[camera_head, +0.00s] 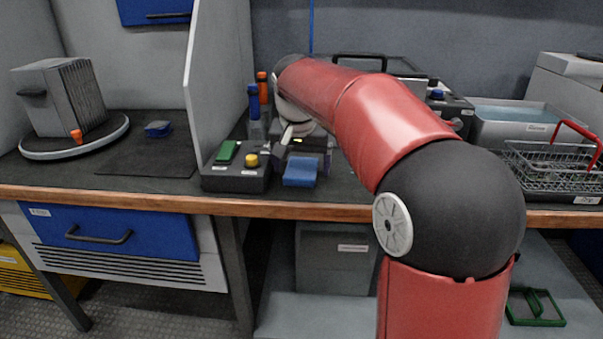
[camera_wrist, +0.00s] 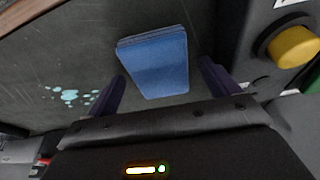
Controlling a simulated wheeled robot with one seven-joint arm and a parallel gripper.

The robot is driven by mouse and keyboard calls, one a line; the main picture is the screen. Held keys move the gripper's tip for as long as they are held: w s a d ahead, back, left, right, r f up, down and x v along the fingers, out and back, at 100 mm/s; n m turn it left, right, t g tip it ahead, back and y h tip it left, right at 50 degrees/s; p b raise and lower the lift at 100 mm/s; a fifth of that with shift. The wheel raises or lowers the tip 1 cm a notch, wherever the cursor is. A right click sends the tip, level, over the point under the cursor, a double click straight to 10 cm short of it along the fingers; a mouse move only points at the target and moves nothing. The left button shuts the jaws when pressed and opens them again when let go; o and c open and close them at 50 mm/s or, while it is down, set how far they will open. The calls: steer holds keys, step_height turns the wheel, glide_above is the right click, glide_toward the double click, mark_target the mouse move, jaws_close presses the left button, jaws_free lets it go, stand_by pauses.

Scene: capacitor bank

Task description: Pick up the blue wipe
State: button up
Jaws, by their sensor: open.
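The blue wipe (camera_head: 300,172) is a folded blue pad lying on the dark worktop near its front edge, in the middle of the head view. In the wrist view the wipe (camera_wrist: 155,62) lies flat just beyond my fingertips. My gripper (camera_wrist: 162,85) is open, with one dark finger on each side of the wipe's near end. I cannot tell whether either finger touches it. In the head view my gripper (camera_head: 305,152) is just behind the wipe and partly hidden by my arm.
A dark control box (camera_head: 235,178) with a green part and a yellow button (camera_wrist: 292,47) stands close beside the wipe. Light blue spots (camera_wrist: 70,96) mark the worktop. A wire basket (camera_head: 555,172) and a grey tub (camera_head: 510,125) stand at the right. A white partition (camera_head: 207,80) rises at the left.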

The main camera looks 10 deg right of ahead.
mark_target(301, 168)
steer(key=shift+f, duration=0.2)
stand_by(0.4)
steer(key=c, duration=1.1)
steer(key=shift+o, duration=0.2)
step_height(301, 168, up, 20)
steer(key=p, duration=0.5)
steer(key=shift+r, duration=0.15)
